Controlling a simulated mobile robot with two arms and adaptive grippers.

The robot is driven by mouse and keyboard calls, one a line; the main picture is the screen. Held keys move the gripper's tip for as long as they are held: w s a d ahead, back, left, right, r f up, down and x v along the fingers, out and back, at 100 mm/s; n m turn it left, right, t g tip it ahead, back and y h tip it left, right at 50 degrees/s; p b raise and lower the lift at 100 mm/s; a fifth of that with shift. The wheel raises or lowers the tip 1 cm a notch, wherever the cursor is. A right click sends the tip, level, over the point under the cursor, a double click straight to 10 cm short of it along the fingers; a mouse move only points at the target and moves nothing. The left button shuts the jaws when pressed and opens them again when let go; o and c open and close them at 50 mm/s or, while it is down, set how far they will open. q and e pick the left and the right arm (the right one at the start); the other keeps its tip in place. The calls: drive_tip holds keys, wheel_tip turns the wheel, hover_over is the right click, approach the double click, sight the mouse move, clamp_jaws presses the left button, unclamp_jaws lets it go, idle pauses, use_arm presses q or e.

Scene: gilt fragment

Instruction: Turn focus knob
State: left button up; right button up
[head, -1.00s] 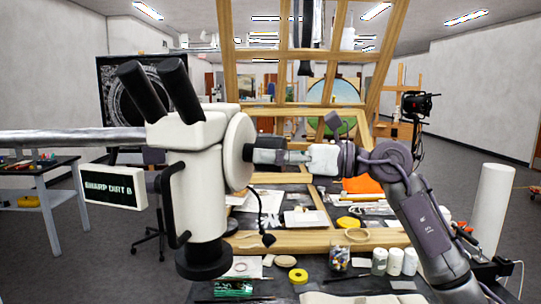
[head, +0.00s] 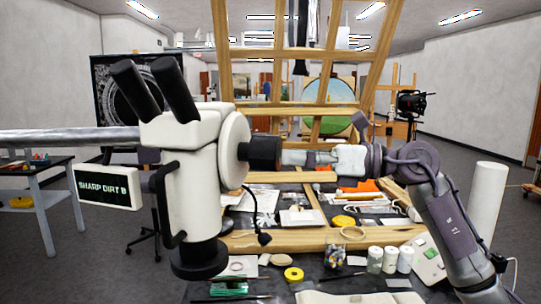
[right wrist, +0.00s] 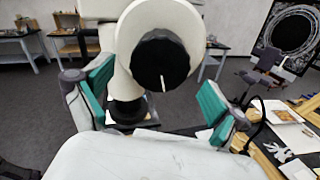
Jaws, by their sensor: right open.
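The white microscope (head: 200,190) stands at the left of the head view with two black eyepieces. Its focus knob (head: 263,153) is a black cylinder on the right side, facing my right gripper. My right gripper (head: 292,157) is level with the knob, with its fingertips just to the right of it and apart from it. In the right wrist view the knob face (right wrist: 160,66) has a short white mark near upright, and it lies between the two open green-padded fingers (right wrist: 157,88). Nothing is held. My left gripper is not in view.
A screen (head: 108,188) reading "SHARP DIRT B" hangs left of the microscope. Below my right arm, the table holds a wooden frame (head: 285,240), white jars (head: 390,260), a yellow tape roll (head: 293,274) and a jar of coloured bits (head: 334,256).

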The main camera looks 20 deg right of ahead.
drive_tip(key=v, duration=0.7)
